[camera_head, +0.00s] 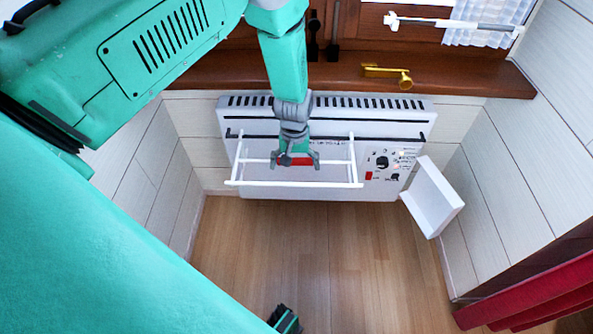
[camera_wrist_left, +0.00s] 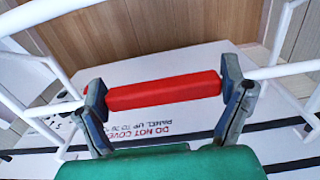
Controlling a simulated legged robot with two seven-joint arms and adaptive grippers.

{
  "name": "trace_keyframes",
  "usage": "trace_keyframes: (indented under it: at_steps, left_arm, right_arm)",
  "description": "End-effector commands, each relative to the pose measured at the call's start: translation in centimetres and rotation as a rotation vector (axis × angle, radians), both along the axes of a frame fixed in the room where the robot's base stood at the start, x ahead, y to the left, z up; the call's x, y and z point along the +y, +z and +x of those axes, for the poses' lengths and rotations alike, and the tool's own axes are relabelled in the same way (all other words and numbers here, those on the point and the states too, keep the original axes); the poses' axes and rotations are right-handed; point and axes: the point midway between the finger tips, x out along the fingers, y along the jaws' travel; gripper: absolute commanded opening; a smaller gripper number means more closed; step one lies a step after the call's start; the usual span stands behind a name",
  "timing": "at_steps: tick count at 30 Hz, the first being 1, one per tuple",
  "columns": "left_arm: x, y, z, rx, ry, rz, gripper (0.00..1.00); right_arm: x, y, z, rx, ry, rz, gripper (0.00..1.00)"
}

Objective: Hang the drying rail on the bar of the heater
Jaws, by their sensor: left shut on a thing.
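The drying rail (camera_head: 290,184) is a white wire frame with a red grip, in front of the white heater (camera_head: 330,190). My left gripper (camera_head: 295,160) is shut on the red grip (camera_wrist_left: 165,92), one finger at each end of it in the left wrist view (camera_wrist_left: 163,92). The dark bar (camera_head: 385,146) runs across the heater's front below the slotted top. The rail's two side arms reach up to about the bar's height in the head view. I cannot tell whether their ends touch or hook over it.
A white flap (camera_head: 432,197) stands out at the heater's right end, next to the knobs (camera_head: 382,162). A wooden sill (camera_head: 220,72) above bears a brass handle-like thing (camera_head: 388,73). A red furnishing (camera_head: 530,295) is at lower right. The wooden floor (camera_head: 320,250) in front is clear.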

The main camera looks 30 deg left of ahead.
Motion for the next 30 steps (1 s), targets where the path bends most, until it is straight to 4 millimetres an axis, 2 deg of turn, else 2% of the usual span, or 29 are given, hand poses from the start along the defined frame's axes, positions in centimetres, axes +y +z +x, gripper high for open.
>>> trace_keyframes:
  at_steps: [10,18,30]
  left_arm:
    - [1.2,0.0,2.5,-0.004,-0.001,0.005,0.47]
    - [1.3,-1.8,2.3,-0.001,-0.001,0.003,0.47]
    - [1.3,-2.2,2.3,-0.002,-0.001,0.002,0.47]
  right_arm:
    - [0.0,-2.2,0.0,0.0,0.001,0.0,0.4]
    - [0.0,-3.1,0.0,0.0,0.0,0.0,0.4]
    - [0.0,-3.3,0.0,0.0,0.001,0.0,0.4]
